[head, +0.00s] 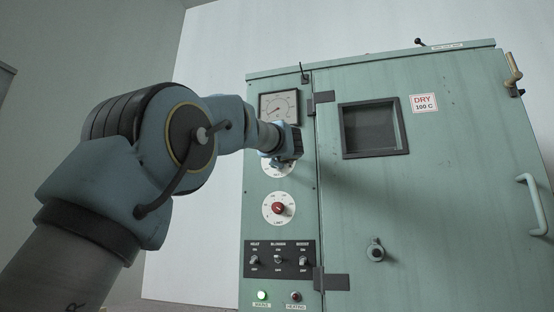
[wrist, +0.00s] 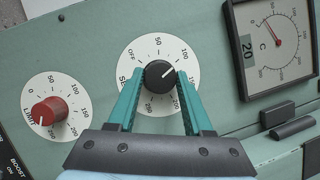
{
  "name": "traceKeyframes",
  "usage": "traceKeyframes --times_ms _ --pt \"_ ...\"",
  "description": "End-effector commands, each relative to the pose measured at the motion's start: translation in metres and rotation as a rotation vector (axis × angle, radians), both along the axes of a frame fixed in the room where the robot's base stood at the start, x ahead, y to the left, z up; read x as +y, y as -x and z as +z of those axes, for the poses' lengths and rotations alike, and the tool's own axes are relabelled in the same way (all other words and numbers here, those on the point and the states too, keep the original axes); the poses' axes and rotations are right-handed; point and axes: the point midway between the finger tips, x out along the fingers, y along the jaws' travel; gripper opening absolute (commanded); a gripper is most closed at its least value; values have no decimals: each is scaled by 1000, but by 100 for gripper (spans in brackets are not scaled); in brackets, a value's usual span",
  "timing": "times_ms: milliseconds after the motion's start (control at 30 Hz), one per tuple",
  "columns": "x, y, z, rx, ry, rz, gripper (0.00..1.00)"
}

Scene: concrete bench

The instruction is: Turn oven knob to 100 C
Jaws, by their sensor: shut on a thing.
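The black oven knob (wrist: 159,77) sits at the centre of a white dial (wrist: 139,54) marked OFF, 50, 100, 150, 200 and 250. Its white pointer line aims up and right, at about the 100 mark. My gripper (wrist: 160,74) is shut on the knob, with one teal finger on each side. In the head view, my gripper (head: 292,148) is against the oven's control panel and hides the knob; only the lower part of the dial (head: 279,171) shows.
A red LIMIT knob (wrist: 47,111) is beside the set dial. A temperature gauge (head: 279,107) is above it. Switches (head: 278,260) and a lit green lamp (head: 262,295) are lower. The closed oven door (head: 430,220) bears a "DRY 100 C" sign (head: 424,103) and a handle (head: 534,205).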

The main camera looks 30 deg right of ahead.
Motion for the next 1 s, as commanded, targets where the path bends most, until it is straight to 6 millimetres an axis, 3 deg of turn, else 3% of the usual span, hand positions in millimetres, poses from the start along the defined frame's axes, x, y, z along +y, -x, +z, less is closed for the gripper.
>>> traceKeyframes --times_ms 33,67,300,667,1000 --pt "-1 0 -1 0 -1 -2 0" --pt "-1 0 -1 1 0 -2 54" --pt "-1 0 0 1 1 -1 81" --pt "3 8 -3 1 2 -1 81" --pt "26 65 -16 1 1 -3 81"
